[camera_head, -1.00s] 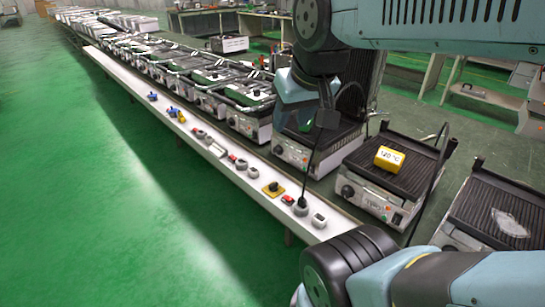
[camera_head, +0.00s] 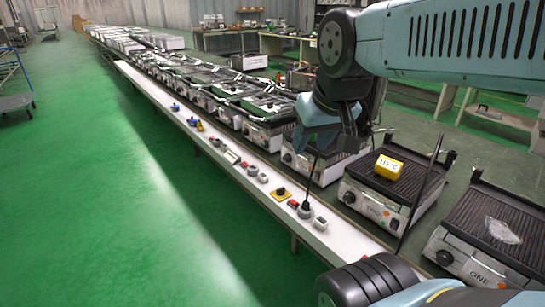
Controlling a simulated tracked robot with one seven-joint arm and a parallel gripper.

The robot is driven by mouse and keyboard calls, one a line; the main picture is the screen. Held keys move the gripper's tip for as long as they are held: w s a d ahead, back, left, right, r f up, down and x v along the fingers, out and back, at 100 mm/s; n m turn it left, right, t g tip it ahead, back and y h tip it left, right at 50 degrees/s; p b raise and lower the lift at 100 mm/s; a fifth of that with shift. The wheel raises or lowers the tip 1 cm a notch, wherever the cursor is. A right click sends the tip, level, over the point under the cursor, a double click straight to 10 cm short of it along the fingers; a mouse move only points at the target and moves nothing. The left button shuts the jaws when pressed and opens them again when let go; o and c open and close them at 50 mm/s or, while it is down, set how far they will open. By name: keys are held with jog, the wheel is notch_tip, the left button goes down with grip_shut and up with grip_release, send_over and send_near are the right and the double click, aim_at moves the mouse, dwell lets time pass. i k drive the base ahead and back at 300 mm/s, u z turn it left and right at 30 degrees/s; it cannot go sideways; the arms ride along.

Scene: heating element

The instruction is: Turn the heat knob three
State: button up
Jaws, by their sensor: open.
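A row of grills with round black front knobs stands behind a long white ledge. The grill to the left has a knob (camera_head: 287,158) and is partly hidden by my arm. No visible label says which knob is number three. My gripper (camera_head: 338,145) is dark, points down over that left grill, and is open. Its fingertips are hard to make out.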

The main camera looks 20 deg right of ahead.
aim_at(287, 158)
jog(key=u, duration=0.1)
jog(key=i, duration=1.05)
jog(key=z, duration=0.1)
